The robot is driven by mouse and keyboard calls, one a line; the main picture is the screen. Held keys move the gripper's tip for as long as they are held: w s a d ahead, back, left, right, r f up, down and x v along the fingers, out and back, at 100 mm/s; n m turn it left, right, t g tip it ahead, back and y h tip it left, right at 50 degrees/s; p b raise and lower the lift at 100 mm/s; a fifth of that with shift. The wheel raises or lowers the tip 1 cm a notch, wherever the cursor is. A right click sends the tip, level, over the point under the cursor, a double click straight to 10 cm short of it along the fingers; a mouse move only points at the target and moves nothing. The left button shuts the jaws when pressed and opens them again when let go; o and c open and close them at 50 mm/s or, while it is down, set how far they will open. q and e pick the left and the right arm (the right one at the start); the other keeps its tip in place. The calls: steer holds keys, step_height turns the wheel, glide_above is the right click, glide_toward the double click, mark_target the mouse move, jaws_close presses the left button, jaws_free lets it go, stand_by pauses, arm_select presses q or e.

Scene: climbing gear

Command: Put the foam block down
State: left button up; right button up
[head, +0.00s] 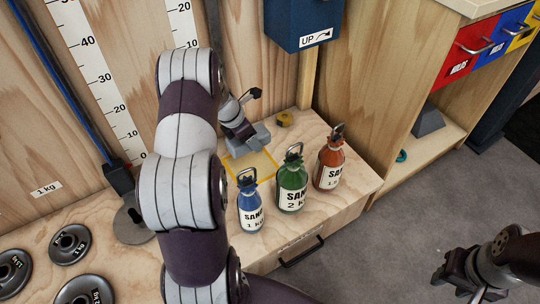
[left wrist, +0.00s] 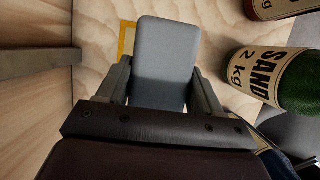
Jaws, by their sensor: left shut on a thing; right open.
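My left gripper (head: 243,136) is shut on a grey-blue foam block (head: 253,141) near the back wall. In the left wrist view the block (left wrist: 165,50) sits between the two fingers. Below and in front of it in the head view, a yellow outlined square (head: 266,178) lies on the wooden bench top. A strip of that yellow outline shows beside the block in the left wrist view (left wrist: 127,38). I cannot tell whether the block touches the bench. My right gripper (head: 468,284) is open and empty over the floor at the lower right.
Blue (head: 250,204), green (head: 292,184) and red (head: 328,165) sand bottles stand close by along the bench front. A tape roll (head: 284,118) lies behind them. Several dark weight discs (head: 70,244) lie at the left. A blue box (head: 302,20) hangs above.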

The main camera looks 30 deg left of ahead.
mark_target(236, 140)
arm_select(q)
step_height(236, 140, down, 10)
steer(key=b, duration=0.7)
steer(key=shift+w+f, duration=0.15)
steer(key=shift+r, duration=0.2)
steer(key=o, duration=1)
steer(key=shift+f, duration=0.15)
steer(key=shift+o, duration=0.2)
steer(key=p+v, duration=0.8)
steer(key=v, duration=0.3)
steer(key=shift+d+r, duration=0.1)
steer(key=shift+r, duration=0.15)
steer(key=shift+s+r, duration=0.25)
steer(key=shift+r, duration=0.15)
